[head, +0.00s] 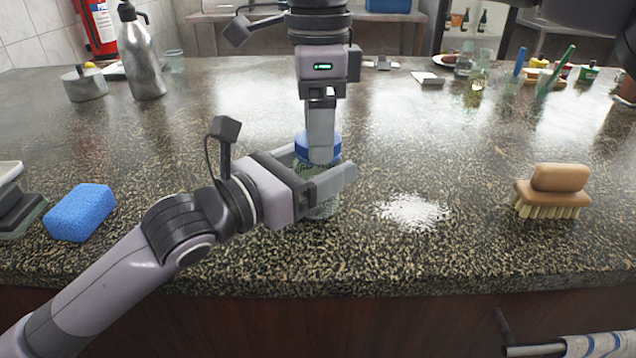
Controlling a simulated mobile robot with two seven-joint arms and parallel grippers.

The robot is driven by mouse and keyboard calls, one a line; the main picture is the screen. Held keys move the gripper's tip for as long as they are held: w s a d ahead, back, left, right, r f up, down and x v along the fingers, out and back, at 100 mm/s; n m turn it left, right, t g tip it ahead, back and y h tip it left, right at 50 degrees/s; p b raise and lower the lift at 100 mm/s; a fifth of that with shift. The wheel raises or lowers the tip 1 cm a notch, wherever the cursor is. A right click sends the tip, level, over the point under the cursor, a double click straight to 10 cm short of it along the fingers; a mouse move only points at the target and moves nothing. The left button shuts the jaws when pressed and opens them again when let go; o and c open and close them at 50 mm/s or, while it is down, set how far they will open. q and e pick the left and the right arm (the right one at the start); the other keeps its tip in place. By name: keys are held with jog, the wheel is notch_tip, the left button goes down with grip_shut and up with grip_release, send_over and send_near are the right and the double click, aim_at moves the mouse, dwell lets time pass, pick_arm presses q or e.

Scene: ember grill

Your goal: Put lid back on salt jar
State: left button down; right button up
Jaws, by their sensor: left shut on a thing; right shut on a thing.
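The salt jar (322,209) is a clear glass jar standing upright on the speckled stone counter, partly hidden by my grippers. My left gripper (328,172) reaches in from the left and is shut around the jar's body. The blue lid (302,149) is at the top of the jar. My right gripper (320,150) points straight down from above and is shut on the lid. The lid looks level and over the jar's mouth. Fingers hide the rim, so I cannot tell whether the lid is seated.
A white salt pile (413,212) lies right of the jar. A wooden brush (552,192) is further right, a blue sponge (80,212) left. A metal bottle (141,55) and a metal pot (84,84) stand back left. The counter between salt and brush is clear.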

jog(key=m, duration=0.4)
jog(key=shift+m, duration=0.4)
jog(key=m, duration=0.2)
jog(key=shift+m, duration=0.4)
jog(key=m, duration=0.7)
jog(key=shift+m, duration=0.4)
jog(key=o, duration=1.2)
jog(key=shift+o, duration=0.2)
jog(key=shift+r, duration=3.75)
